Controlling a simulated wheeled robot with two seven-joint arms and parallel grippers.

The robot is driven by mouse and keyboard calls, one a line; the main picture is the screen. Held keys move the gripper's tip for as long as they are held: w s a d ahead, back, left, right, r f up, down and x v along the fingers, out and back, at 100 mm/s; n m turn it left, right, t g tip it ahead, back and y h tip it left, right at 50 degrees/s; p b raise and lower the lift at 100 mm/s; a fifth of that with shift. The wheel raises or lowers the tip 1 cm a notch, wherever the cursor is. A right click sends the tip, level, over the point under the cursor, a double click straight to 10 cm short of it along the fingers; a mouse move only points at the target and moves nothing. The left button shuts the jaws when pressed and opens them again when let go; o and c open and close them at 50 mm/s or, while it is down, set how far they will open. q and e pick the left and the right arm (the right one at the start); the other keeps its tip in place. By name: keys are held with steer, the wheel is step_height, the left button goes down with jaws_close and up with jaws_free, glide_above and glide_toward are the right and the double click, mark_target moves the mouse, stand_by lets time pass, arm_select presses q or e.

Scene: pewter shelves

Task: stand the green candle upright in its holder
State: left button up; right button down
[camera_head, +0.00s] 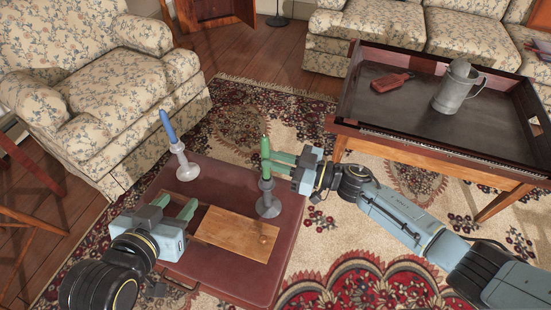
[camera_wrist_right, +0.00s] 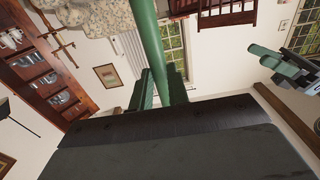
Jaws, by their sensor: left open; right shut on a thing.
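The green candle (camera_head: 265,148) is upright above the grey candle holder (camera_head: 268,206), which stands near the right edge of the small dark red table (camera_head: 221,173). Its lower end meets the holder's top in the head view, but I cannot tell whether it is seated. My right gripper (camera_head: 267,161) is shut on the candle from the right. In the right wrist view, the candle (camera_wrist_right: 150,35) runs between the fingers; the holder is not visible there. My left gripper (camera_head: 177,206) is open and empty over the table's left part.
A blue candle (camera_head: 167,126) stands in a pale holder (camera_head: 187,168) at the table's far left. A wooden box (camera_head: 235,233) lies between my left gripper and the grey holder. A larger tray table (camera_head: 429,147) at right bears a pewter mug (camera_head: 457,88) and a red object (camera_head: 392,82).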

steer(key=shift+f+b, duration=1.15)
steer(key=shift+f, duration=0.55)
steer(key=c, duration=1.3)
jaws_free()
steer(key=shift+p+v, duration=1.8)
steer(key=shift+v, duration=4.85)
